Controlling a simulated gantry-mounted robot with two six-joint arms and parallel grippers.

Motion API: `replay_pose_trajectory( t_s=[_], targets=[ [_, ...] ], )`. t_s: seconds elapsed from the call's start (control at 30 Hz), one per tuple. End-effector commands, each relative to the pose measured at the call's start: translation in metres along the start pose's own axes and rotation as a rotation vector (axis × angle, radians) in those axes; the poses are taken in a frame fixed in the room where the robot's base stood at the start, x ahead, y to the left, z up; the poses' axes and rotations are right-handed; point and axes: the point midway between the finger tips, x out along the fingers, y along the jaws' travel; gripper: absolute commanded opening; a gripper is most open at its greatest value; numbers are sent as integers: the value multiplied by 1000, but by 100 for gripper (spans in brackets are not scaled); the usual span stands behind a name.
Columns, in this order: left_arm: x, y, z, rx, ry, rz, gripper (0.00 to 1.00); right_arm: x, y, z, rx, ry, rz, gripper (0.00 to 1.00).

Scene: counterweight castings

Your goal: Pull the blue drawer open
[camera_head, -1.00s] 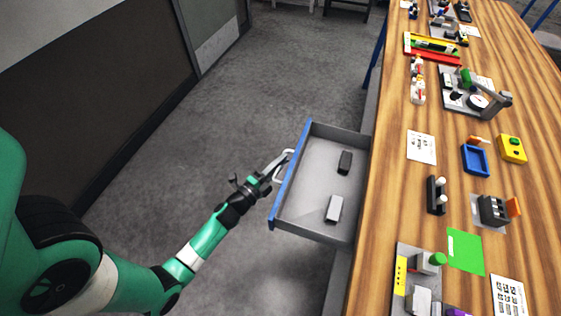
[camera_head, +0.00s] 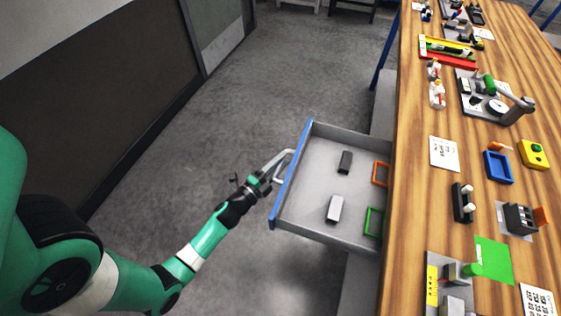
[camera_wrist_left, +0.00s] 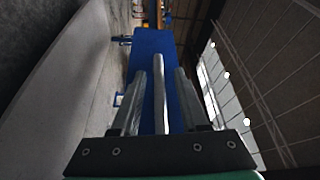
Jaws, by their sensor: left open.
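The blue drawer stands out from the wooden bench, with its blue front (camera_head: 291,174) facing left in the head view. Inside it lie a dark block (camera_head: 345,162), a light grey block (camera_head: 334,209), an orange frame (camera_head: 380,174) and a green frame (camera_head: 374,222). My left gripper (camera_head: 275,166) is open at the pale handle (camera_head: 284,166) on the drawer's front. In the left wrist view, the handle bar (camera_wrist_left: 160,90) lies between the two fingers, in front of the blue front (camera_wrist_left: 150,50). Contact cannot be told. My right gripper is not in view.
The bench top (camera_head: 415,200) on the right carries several items, including a blue tray (camera_head: 498,167), a green sheet (camera_head: 493,261) and a yellow box (camera_head: 535,154). The floor (camera_head: 250,100) left of the drawer is clear. A dark wall panel (camera_head: 110,95) stands further left.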

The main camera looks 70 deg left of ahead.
Motion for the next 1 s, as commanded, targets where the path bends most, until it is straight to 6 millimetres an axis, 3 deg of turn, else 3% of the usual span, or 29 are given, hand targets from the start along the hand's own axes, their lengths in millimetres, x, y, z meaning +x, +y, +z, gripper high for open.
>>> replay_pose_trajectory(
  t_s=[0.37, 0.8, 1.0],
  targets=[
    [-9, 1, 1, -1, -2, 4, 45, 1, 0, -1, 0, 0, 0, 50],
    [-102, -1, 2, 0, -7, 3, 45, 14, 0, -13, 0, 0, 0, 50],
    [-116, 0, 0, -1, -2, 0, 45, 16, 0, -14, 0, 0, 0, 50]
  ],
)
